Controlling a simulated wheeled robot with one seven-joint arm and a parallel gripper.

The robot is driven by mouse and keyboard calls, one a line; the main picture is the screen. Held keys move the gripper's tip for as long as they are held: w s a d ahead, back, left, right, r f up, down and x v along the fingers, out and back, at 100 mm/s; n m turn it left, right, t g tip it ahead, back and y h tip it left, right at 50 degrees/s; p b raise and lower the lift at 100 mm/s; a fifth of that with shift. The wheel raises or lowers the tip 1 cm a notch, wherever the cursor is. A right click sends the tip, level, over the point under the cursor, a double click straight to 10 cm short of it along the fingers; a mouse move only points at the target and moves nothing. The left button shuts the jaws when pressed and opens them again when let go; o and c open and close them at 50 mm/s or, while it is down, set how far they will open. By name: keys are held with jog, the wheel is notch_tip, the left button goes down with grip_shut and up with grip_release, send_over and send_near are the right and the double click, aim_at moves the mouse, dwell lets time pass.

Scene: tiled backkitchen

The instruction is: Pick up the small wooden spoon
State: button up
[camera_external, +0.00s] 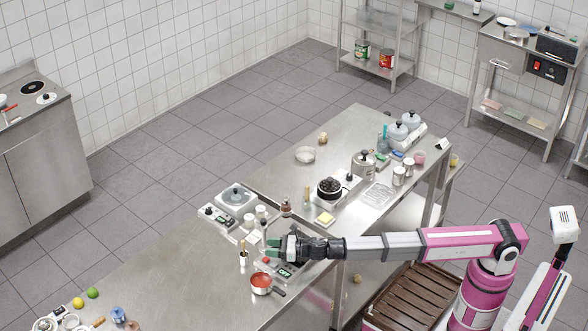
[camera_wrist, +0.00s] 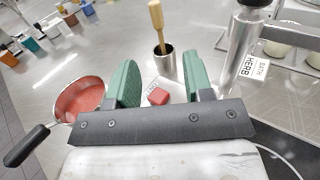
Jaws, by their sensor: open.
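A wooden handle, likely the small wooden spoon (camera_wrist: 156,20), stands upright in a small metal cup (camera_wrist: 164,62); its lower end is hidden inside the cup. In the external view the spoon (camera_external: 243,244) and cup (camera_external: 243,257) are on the steel counter, just left of my gripper (camera_external: 272,246). My gripper is open, with its green fingers apart in the wrist view (camera_wrist: 161,78). The cup and spoon appear beyond the gap between the fingers, and nothing is held. A small red block-like thing (camera_wrist: 158,96) shows between the fingers.
A pan with red contents (camera_wrist: 80,98) is left of my gripper, its black handle (camera_wrist: 27,145) sticking out. Counter left of the cup (camera_external: 170,265) is clear.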

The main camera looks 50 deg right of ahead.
aim_at(243, 247)
jog(key=x, duration=1.1)
jog(key=shift+s+a+r, duration=0.1)
jog(key=shift+s, duration=0.05)
grip_shut()
